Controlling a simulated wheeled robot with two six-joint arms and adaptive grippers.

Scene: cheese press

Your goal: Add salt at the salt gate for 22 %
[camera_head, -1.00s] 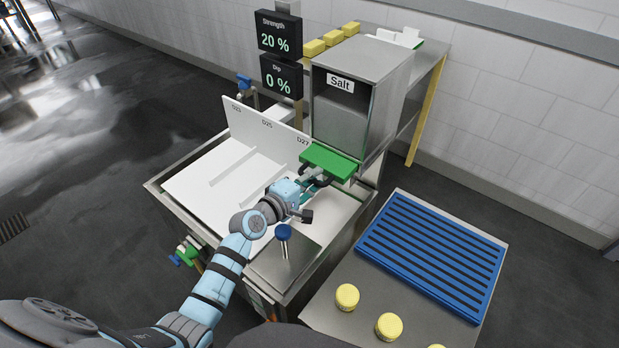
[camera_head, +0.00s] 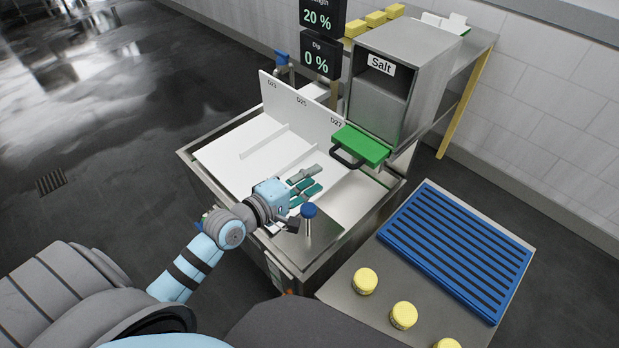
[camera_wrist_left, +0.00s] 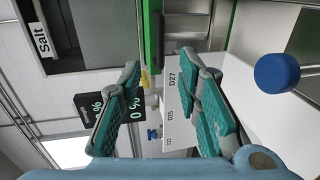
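The salt box (camera_head: 398,83), labelled Salt, stands behind the brine vat (camera_head: 228,158). Its green salt gate (camera_head: 362,145) is at the front bottom, with a dark loop handle (camera_head: 347,160) towards me. The strength display (camera_head: 320,18) reads 20 %, its top cut off by the frame. My left gripper (camera_head: 312,182) is open and empty over the vat, in front of and apart from the handle. In the left wrist view the open fingers (camera_wrist_left: 168,76) have nothing between them, and the green gate (camera_wrist_left: 152,42) lies beyond them. My right gripper is not in view.
The dip display (camera_head: 316,60) reads 0 %. A blue-topped post (camera_head: 309,212) stands close beside my left gripper. A blue slatted rack (camera_head: 455,250) and several yellow cheeses (camera_head: 365,281) are on the table at the right. White dividers (camera_head: 300,108) stand in the vat.

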